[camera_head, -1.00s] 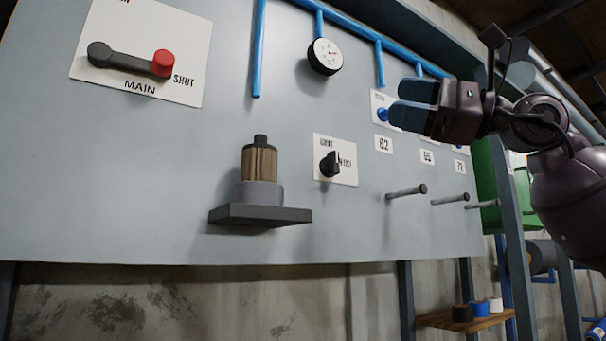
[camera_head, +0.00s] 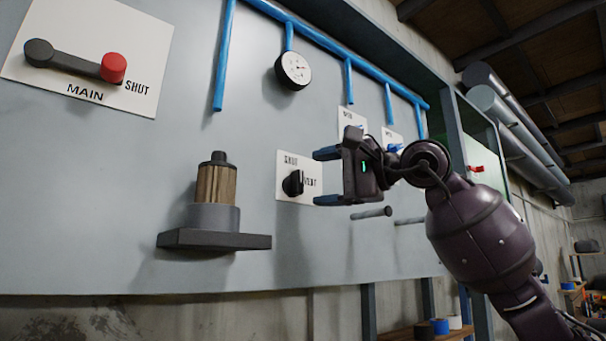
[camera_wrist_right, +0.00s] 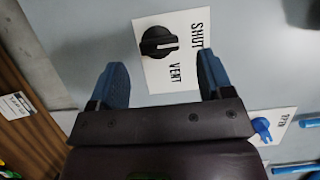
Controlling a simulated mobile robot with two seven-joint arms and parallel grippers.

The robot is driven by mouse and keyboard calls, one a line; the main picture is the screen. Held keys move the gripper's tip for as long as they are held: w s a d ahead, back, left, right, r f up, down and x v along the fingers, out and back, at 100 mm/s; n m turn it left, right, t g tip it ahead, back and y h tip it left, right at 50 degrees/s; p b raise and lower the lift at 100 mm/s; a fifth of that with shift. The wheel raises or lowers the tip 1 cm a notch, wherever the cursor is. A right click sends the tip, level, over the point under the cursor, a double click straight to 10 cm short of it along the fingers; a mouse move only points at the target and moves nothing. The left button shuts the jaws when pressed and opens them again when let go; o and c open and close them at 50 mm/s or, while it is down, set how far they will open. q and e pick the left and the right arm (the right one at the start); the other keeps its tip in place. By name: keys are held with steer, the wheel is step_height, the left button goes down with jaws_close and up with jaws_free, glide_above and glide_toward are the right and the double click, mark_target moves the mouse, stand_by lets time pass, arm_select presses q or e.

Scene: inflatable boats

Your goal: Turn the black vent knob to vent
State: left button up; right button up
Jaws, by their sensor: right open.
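The black vent knob (camera_head: 293,183) sits on a white plate (camera_head: 284,161) marked SHUT above it and VENT to its right. Its raised grip stands about upright, with a pale line towards SHUT. My right gripper (camera_head: 326,177) is open and empty, just right of the knob, its blue fingers pointing at the panel. In the right wrist view the knob (camera_wrist_right: 158,42) lies just beyond and between the open fingertips (camera_wrist_right: 163,70), apart from them. My left gripper is not in view.
A pump-like cylinder (camera_head: 215,185) stands on a dark shelf (camera_head: 213,240) left of the knob. The red-ended MAIN lever (camera_head: 75,61), a gauge (camera_head: 293,70) and blue pipes (camera_head: 224,60) are on the panel. A peg (camera_head: 371,212) sticks out below my right gripper.

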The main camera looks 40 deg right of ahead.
mark_target(303, 181)
steer(key=x, duration=0.3)
steer(key=shift+w+p, duration=0.4)
steer(key=shift+w+a+f, duration=0.1)
steer(key=shift+w+a, duration=0.2)
steer(key=shift+w, duration=0.1)
steer(key=c, duration=0.9)
